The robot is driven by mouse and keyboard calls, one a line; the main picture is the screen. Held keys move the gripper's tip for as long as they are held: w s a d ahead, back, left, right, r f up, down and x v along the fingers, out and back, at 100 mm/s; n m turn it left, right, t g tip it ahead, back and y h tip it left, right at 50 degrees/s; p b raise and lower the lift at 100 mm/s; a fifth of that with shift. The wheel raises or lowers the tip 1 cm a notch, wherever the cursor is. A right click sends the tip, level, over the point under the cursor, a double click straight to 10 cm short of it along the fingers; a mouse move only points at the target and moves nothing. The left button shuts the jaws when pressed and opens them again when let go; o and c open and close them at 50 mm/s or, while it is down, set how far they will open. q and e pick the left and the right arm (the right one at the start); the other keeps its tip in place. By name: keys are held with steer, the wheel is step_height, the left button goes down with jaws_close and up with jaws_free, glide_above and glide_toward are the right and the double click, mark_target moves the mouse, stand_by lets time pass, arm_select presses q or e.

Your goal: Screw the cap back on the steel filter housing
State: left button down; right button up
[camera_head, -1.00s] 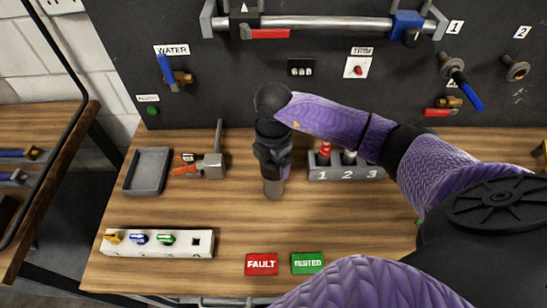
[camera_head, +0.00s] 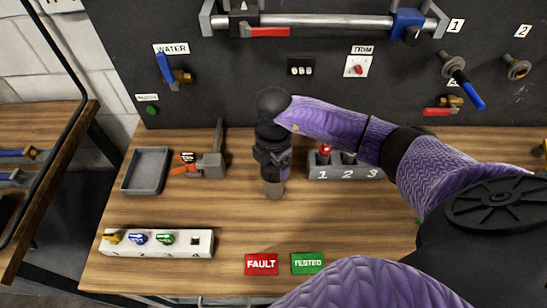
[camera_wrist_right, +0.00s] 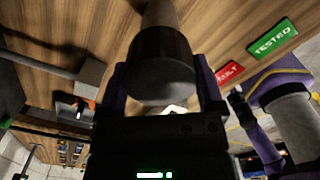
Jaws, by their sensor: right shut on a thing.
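The steel filter housing (camera_head: 273,189) stands upright on the wooden bench, with only its lower part showing below my right gripper (camera_head: 272,170). In the right wrist view the grey housing body (camera_wrist_right: 160,13) meets a wide dark cap (camera_wrist_right: 160,62). My right gripper (camera_wrist_right: 165,85) is shut on the cap, with one finger on each side of it. The cap is in line with the housing and appears to touch it; the thread is hidden. In the head view the gripper covers the cap. My left gripper is not in view.
A vise-like clamp (camera_head: 212,163) and a grey tray (camera_head: 147,171) sit left of the housing. A numbered rack (camera_head: 345,172) is close on the right. A white key strip (camera_head: 157,243), a red FAULT tag (camera_head: 261,264) and a green TESTED tag (camera_head: 307,263) lie nearer.

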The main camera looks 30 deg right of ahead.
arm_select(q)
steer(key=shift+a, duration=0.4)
arm_select(e)
steer(key=o, duration=1)
steer(key=shift+f, duration=0.15)
steer(key=shift+c, duration=0.2)
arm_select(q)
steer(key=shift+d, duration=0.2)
